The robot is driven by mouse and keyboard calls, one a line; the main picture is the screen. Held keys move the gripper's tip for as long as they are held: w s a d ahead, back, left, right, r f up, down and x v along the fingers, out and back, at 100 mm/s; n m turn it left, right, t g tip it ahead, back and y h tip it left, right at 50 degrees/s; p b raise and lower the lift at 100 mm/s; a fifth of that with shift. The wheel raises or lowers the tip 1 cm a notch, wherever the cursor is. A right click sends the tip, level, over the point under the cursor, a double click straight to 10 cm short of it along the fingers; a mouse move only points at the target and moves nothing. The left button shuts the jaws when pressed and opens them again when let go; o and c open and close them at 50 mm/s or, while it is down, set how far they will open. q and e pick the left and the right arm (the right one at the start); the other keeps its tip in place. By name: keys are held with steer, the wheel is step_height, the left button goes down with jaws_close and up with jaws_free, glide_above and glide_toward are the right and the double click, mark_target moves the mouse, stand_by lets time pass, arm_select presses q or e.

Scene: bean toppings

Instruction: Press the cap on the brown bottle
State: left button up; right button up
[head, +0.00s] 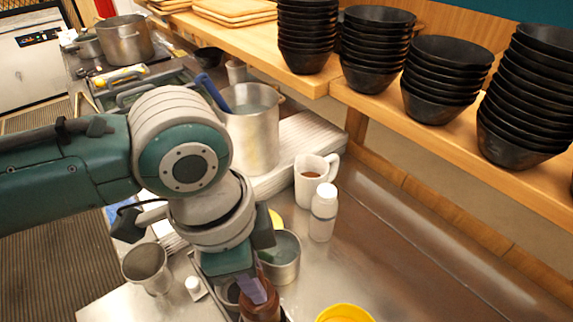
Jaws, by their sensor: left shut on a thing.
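The brown bottle (262,309) stands at the bottom of the head view, cut off by the lower edge. My left gripper (256,288) points down at its upper part, and the fingers overlap it. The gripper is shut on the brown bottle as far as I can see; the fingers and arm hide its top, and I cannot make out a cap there. A small white cap-like piece (193,284) lies to the left on the counter. My right gripper is not in view.
A metal cup (285,262) stands close behind the gripper. A white bottle (323,213), a white mug (309,185) and a large pot (252,135) stand farther back. A yellow bowl (344,313) is at right. The right counter is clear; black bowls (440,80) fill the shelf.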

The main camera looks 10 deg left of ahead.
mark_target(261, 273)
arm_select(q)
steer(key=shift+f, duration=0.1)
steer(key=o, duration=1.4)
step_height(261, 273, up, 7)
steer(key=p, duration=0.7)
steer(key=shift+f, duration=0.2)
steer(key=shift+c, duration=0.2)
jaws_close()
